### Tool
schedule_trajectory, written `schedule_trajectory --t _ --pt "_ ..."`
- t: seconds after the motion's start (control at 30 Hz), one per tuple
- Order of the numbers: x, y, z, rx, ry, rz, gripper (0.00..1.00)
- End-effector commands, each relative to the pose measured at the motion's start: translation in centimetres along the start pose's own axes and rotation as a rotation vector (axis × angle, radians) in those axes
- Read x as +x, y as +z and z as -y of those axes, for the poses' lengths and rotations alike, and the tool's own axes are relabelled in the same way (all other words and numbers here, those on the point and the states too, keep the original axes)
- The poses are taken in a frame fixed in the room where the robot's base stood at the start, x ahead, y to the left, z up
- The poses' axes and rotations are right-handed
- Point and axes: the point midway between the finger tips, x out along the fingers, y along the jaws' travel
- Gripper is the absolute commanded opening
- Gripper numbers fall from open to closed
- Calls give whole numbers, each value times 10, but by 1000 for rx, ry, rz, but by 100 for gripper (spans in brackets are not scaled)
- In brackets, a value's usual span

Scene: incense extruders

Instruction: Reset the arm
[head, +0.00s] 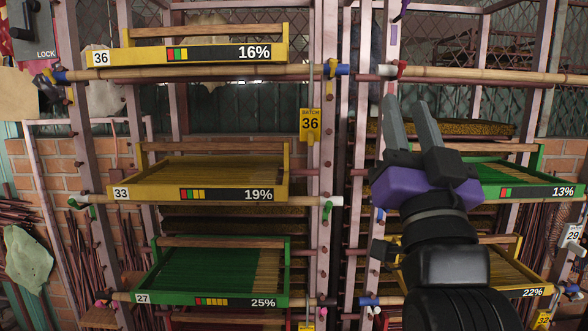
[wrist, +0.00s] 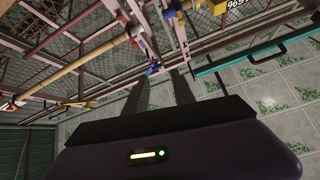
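My gripper (head: 408,122) is raised in front of the right rack in the head view, with its two grey fingers pointing up. The fingers stand apart with nothing visible between them. In the wrist view the fingers (wrist: 160,94) also show a gap, with the rack and tiled floor beyond. My purple gripper body and dark arm cover part of the right-hand trays.
Yellow trays 36 (head: 220,54) and 33 (head: 160,190) and green tray 27 (head: 190,283) sit in the left rack. A green tray (head: 525,190) and yellow tray (head: 515,282) are at right. Bamboo poles (head: 480,75) cross the front. A yellow batch 36 tag (head: 310,124) hangs between racks.

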Motion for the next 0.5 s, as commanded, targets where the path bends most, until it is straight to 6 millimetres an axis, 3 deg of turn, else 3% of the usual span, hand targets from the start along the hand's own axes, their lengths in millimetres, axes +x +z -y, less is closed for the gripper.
schedule_trajectory --t 0.03,0.2,0.5 --pt "-20 18 -3 -27 -14 20 31" --pt "-80 57 -12 -97 -58 65 31" --pt "-196 104 -32 -178 -113 171 31"
